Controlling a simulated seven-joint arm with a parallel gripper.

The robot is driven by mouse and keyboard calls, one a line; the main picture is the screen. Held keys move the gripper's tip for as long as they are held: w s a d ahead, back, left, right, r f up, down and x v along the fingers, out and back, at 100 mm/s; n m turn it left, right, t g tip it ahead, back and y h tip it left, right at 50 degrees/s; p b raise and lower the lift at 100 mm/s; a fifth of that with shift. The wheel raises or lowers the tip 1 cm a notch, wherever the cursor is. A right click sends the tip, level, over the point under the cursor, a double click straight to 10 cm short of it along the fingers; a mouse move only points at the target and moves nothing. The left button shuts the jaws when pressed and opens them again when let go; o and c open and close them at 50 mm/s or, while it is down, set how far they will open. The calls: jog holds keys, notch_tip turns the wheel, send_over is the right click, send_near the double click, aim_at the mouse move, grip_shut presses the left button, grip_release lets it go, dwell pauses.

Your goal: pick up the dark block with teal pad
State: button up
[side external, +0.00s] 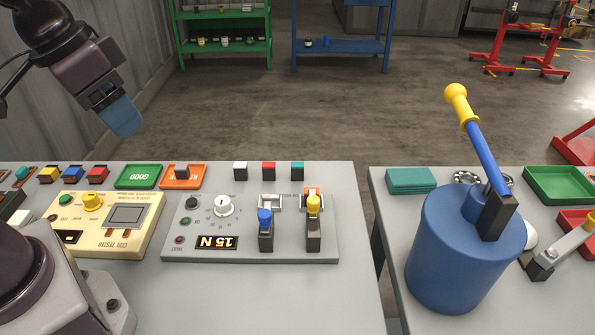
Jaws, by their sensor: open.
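A small block with a teal top (297,166) stands near the back edge of the left table, at the right end of a short row. Another small teal-topped piece (21,173) sits at the far left, partly cut off by other things. My gripper (122,118) has blue fingers and hangs above the back left of the table, well left of the row and apart from everything. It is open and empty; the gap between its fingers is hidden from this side.
White (240,167) and red (268,167) blocks stand beside the teal-topped one. Green (139,176) and orange (199,183) trays lie left of them; a dark block (181,171) sits in the orange one. A grey lever panel (250,247) and cream tester (107,240) lie in front.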

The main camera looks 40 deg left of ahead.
jog(key=w+f+n+g, duration=0.1)
jog(key=w+f, duration=0.2)
jog(key=w, duration=0.4)
jog(key=w+f+n+g, duration=0.1)
jog(key=w+f+g, duration=0.1)
jog(key=w+f, duration=0.35)
jog(key=n+t+y, duration=0.2)
jog(key=n+y, duration=0.1)
jog(key=n, duration=0.4)
send_near(297, 164)
jog(key=x, duration=1)
jog(key=shift+f, duration=0.3)
jog(key=c, duration=1)
